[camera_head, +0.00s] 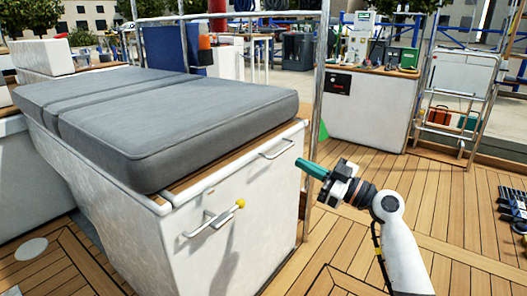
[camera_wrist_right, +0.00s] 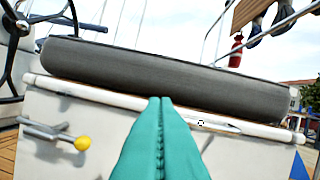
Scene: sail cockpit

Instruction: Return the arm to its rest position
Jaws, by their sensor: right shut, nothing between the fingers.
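My right gripper (camera_head: 312,168) reaches in from the lower right in the head view, its teal fingers pointing left toward the white cockpit locker (camera_head: 232,245). The fingers are closed together with nothing between them; they also show in the right wrist view (camera_wrist_right: 160,135). The fingertips look close to the locker's front near a metal bar handle (camera_head: 277,149), but I cannot tell whether they touch. A latch handle with a yellow knob (camera_head: 240,203) sits lower on the locker front, and also shows in the wrist view (camera_wrist_right: 82,143). My left gripper is not in view.
A grey cushion (camera_head: 170,120) lies on top of the locker. A metal post (camera_head: 316,100) stands just beyond the gripper. The wooden deck (camera_head: 455,215) to the right is mostly clear.

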